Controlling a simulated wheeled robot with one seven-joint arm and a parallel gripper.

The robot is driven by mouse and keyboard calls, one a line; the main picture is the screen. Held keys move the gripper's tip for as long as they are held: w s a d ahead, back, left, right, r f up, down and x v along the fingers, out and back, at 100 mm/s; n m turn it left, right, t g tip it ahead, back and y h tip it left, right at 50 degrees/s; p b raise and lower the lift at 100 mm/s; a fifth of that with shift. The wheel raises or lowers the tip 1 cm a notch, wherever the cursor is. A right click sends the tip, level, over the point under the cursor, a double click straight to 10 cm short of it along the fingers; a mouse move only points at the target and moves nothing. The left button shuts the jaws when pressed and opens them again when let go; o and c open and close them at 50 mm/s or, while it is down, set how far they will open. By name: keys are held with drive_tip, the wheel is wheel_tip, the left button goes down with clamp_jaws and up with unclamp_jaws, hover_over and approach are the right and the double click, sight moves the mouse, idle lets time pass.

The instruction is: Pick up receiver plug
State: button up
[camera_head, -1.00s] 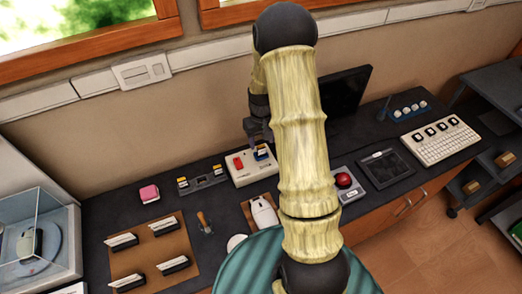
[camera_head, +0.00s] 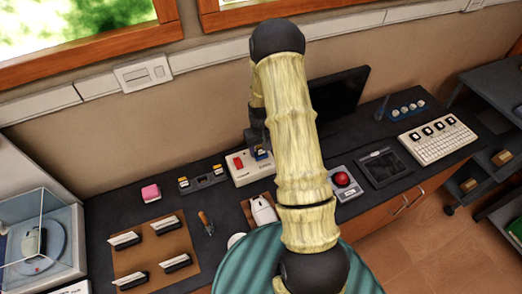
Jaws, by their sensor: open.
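A small blue piece with a pale and yellow top (camera_head: 264,154), which looks like the receiver plug, sits at the right of a white box (camera_head: 243,179) on the dark counter. The box also carries a red part (camera_head: 238,162). My gripper (camera_head: 259,149) points down right at the blue piece and hides part of it. Its jaws are open. I cannot tell whether the fingers are around the piece or just above it. My arm covers the area to the right of the box.
A dark monitor (camera_head: 342,98) stands behind my arm. A red-button panel (camera_head: 341,180) is at the right.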

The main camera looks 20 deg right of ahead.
idle(0.3)
drive_tip(key=c, duration=1)
drive_tip(key=shift+c, duration=0.2)
drive_tip(key=shift+w+r, duration=0.15)
drive_tip(key=shift+r, duration=0.4)
wheel_tip(320, 180, up, 9)
drive_tip(key=shift+b, duration=1.1)
drive_tip(key=shift+f, duration=0.1)
